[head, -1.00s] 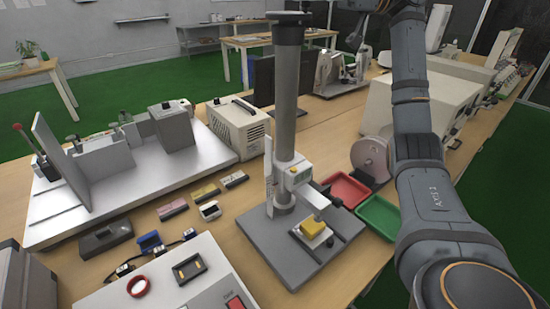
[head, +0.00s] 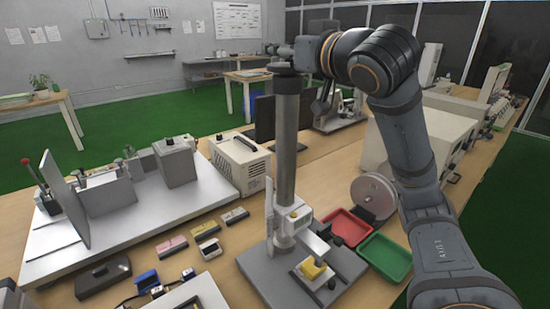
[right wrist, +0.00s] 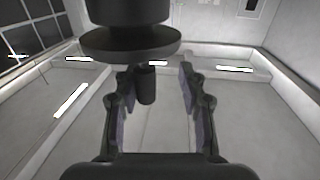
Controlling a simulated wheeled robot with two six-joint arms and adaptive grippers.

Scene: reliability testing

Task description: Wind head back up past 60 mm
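The height stand has a tall grey column (head: 287,130) on a grey base (head: 255,275). Its dark handwheel (head: 280,68) tops the column; the wheel's disc (right wrist: 130,45) and short black handle (right wrist: 146,85) show in the right wrist view. The white measuring head (head: 297,218) sits low on the column, above a yellow block (head: 313,269); its reading is too small to tell. My right gripper (head: 282,49) is at the wheel's top. In the right wrist view the gripper (right wrist: 155,88) is open, its fingers apart on either side of the handle, with gaps visible.
A red tray (head: 347,228) and a green tray (head: 384,257) lie right of the stand, by a pale round reel (head: 373,196). A beige box (head: 240,163) stands behind left. Several small blocks and a metal fixture (head: 130,215) occupy the left bench.

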